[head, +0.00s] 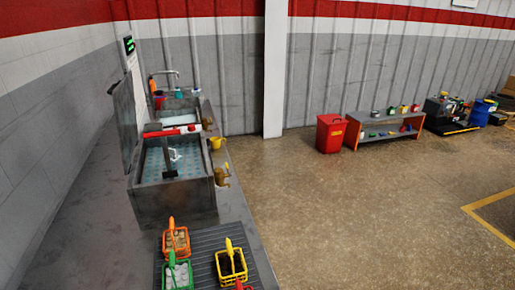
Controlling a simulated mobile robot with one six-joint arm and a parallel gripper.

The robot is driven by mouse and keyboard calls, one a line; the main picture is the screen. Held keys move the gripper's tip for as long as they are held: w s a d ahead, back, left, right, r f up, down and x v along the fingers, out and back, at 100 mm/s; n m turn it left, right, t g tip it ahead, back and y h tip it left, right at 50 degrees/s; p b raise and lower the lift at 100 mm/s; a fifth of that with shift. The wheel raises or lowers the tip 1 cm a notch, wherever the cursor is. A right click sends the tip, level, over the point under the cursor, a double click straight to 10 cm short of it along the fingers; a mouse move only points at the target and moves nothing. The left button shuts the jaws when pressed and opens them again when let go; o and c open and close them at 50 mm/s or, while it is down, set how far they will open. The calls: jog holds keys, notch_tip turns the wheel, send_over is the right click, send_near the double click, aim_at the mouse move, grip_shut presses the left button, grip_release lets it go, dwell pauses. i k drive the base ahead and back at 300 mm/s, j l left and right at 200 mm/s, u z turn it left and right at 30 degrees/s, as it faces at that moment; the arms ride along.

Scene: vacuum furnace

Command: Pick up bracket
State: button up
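I cannot make out a bracket for certain. Small parts lie in handled baskets on a dark ribbed mat (203,245) at the bottom of the view. The orange basket (176,252) holds tan pieces and the green basket (168,284) holds pale grey pieces. The yellow basket (243,272) looks dark inside. Only the top of a red basket (241,287) shows at the lower edge. The pieces are too small to identify. My gripper is not in view.
A grey open basin (172,203) with a raised lid (124,125) stands on the long bench behind the baskets. A red bin (330,134) and low shelf (384,118) stand across the clear brown floor (350,220).

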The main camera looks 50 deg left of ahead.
aim_at(173, 157)
jog(key=i+l+u, duration=0.15)
jog(key=i, duration=0.25)
jog(key=i+l+u, duration=0.15)
jog(key=i, duration=0.2)
jog(key=i+l+u, duration=0.15)
jog(key=i+l, duration=0.15)
jog(key=i+j+u, duration=0.7)
jog(key=i+u, duration=0.75)
jog(key=i+l+u, duration=0.15)
jog(key=i+u, duration=0.35)
jog(key=i+l+u, duration=0.45)
jog(key=i, duration=0.15)
